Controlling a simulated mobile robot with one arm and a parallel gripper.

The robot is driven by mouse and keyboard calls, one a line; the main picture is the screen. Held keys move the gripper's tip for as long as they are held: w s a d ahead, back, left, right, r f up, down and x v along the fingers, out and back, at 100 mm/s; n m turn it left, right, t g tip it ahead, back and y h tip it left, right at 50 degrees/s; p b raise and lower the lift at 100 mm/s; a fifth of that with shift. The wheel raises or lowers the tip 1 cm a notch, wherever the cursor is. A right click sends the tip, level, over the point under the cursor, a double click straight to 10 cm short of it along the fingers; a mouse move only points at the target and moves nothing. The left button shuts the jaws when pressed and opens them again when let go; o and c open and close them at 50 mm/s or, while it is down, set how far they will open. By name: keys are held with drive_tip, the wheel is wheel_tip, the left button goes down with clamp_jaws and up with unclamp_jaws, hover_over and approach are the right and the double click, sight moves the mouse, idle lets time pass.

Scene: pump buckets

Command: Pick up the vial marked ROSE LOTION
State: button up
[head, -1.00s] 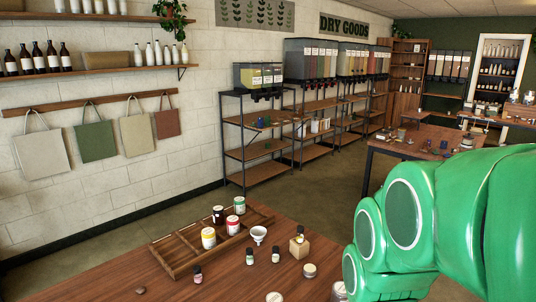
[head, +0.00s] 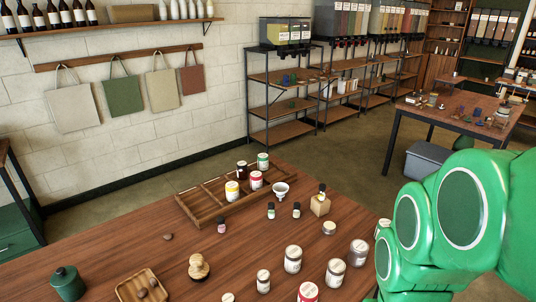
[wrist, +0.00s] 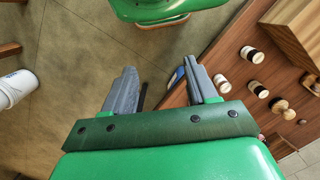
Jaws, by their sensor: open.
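Several small dark vials with labels stand on the wooden table in the head view: one with a pinkish label (head: 221,226), two with pale labels side by side (head: 271,210) (head: 296,210), and one on a small wooden block (head: 320,189). The lettering is too small to read, so I cannot tell which is ROSE LOTION. In the wrist view my gripper (wrist: 162,84) is open and empty, beyond the table's edge and over the floor. My green arm fills the right of the head view and hides part of the table; the gripper does not show there.
Lidded jars (head: 293,259), a wooden dish (head: 142,287) and a green canister (head: 67,283) stand nearer. The table's left part (head: 105,250) is mostly clear.

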drive_tip(key=w+d+f+n+t+h, duration=0.1)
drive_tip(key=w+f+t, duration=0.1)
drive_tip(key=w, duration=0.9)
drive_tip(key=w+f+n+t, duration=0.1)
drive_tip(key=w+f+t, duration=0.1)
drive_tip(key=w, duration=0.9)
drive_tip(key=w+a+f+n+t+y, duration=0.1)
drive_tip(key=w+a+f+t, duration=0.15)
drive_tip(key=w, duration=0.65)
drive_tip(key=w+a+f+n+t, duration=0.15)
drive_tip(key=w+a, duration=0.25)
drive_tip(key=w, duration=0.4)
drive_tip(key=n+t+y, duration=0.2)
drive_tip(key=n+y, duration=0.4)
drive_tip(key=y, duration=0.4)
approach(222, 219)
drive_tip(key=shift+w+a+f, duration=0.25)
drive_tip(key=shift+w+f, duration=0.05)
drive_tip(key=shift+w, duration=0.2)
drive_tip(key=shift+w+a+f, duration=0.3)
drive_tip(key=shift+w+f, duration=0.05)
drive_tip(key=shift+w, duration=0.1)
drive_tip(key=shift+s+a+f, duration=0.15)
drive_tip(key=shift+a, duration=0.4)
drive_tip(key=shift+y, duration=0.3)
drive_tip(key=shift+x, duration=3.9)
drive_tip(key=shift+d, duration=0.1)
clamp_jaws()
